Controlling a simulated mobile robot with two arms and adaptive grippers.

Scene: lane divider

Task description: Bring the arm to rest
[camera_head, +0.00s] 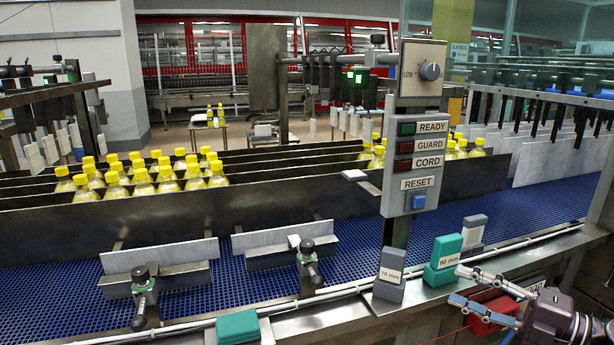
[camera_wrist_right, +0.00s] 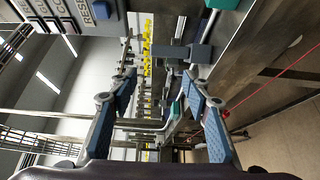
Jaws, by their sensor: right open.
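My right gripper (camera_head: 458,285) is at the lower right of the head view, in front of the machine's front rail. Its two fingers are apart, and nothing shows between them. In the right wrist view the gripper (camera_wrist_right: 160,78) also has its blue-padded fingers spread, with the machine front beyond them. In the head view, a teal 90 mm block (camera_head: 443,258) stands just beyond the fingertips. A red object (camera_head: 492,314) is partly hidden behind the fingers; I cannot tell whether they touch it. My left gripper is in neither view.
A control panel (camera_head: 405,160) with READY, GUARD, CORD and a blue RESET button stands left of the gripper. A grey 70 mm block (camera_head: 389,275) and a teal block (camera_head: 238,327) sit along the front ledge. Yellow-capped bottles (camera_head: 140,180) fill lanes above a blue conveyor (camera_head: 60,264).

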